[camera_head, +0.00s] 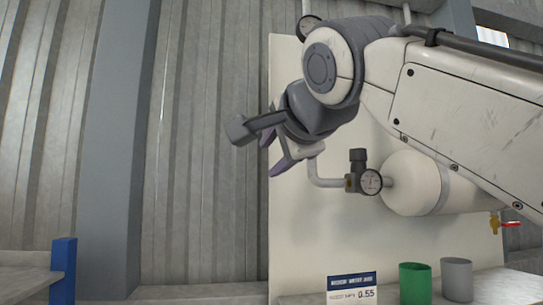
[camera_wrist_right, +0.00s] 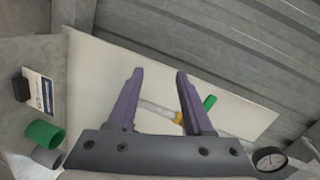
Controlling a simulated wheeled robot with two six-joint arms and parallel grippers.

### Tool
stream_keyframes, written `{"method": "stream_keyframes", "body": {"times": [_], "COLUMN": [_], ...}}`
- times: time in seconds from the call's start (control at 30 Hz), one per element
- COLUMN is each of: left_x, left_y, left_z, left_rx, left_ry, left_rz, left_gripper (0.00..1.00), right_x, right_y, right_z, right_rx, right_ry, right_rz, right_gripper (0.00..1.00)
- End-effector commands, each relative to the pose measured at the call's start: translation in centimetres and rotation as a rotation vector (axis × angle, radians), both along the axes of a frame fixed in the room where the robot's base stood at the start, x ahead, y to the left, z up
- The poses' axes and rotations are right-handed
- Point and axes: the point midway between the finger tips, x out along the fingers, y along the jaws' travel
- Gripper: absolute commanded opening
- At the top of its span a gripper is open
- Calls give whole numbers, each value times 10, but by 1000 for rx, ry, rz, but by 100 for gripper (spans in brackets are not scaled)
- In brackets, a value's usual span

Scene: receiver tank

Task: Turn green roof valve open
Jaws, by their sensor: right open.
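The green valve handle (camera_wrist_right: 209,102) shows in the right wrist view, just right of the right-hand finger. A brass-coloured fitting (camera_wrist_right: 178,117) on a pale pipe (camera_wrist_right: 155,108) shows between the fingers, partly hidden by that finger. In the head view the green valve is not visible; my right arm and gripper cover part of the panel. My right gripper (camera_head: 271,155) is in front of the panel's left edge, with purple fingers. In the wrist view its fingers (camera_wrist_right: 159,72) are apart with nothing gripped between them. My left gripper is in neither view.
A white tank (camera_head: 412,183) with a gauge (camera_head: 371,182) and a red-handled valve (camera_head: 511,224) is mounted on the pale panel (camera_head: 310,240). Another gauge (camera_head: 309,27) is above. Below stand a sign card (camera_head: 352,290), a green cup (camera_head: 415,285) and a grey cup (camera_head: 457,281).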

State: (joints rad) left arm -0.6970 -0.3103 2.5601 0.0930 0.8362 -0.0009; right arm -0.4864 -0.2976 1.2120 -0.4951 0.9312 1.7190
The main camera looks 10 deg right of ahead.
Motion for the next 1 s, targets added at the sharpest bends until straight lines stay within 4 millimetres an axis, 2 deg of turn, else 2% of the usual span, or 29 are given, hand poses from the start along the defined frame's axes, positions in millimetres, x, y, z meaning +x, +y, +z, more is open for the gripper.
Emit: {"method": "stream_keyframes", "body": {"times": [0.03, 0.1, 0.23, 0.37, 0.6, 0.8, 1.0], "left_x": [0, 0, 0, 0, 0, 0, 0], "left_y": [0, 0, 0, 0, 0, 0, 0], "left_z": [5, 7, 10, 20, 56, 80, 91], "left_rx": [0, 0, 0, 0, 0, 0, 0], "left_ry": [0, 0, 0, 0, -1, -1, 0], "left_rz": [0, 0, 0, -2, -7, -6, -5], "left_gripper": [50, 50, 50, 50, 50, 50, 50], "right_x": [-8, -19, -29, -21, 19, 44, 66], "right_y": [-13, -28, -41, -44, -45, -44, -44], "right_z": [33, 61, 87, 94, 97, 95, 92], "right_rx": [87, 184, 282, 300, 298, 298, 299], "right_ry": [-59, -118, -174, -184, -179, -180, -180], "right_rz": [-41, -81, -116, -125, -124, -121, -120], "right_gripper": [51, 51, 51, 51, 51, 51, 51]}}
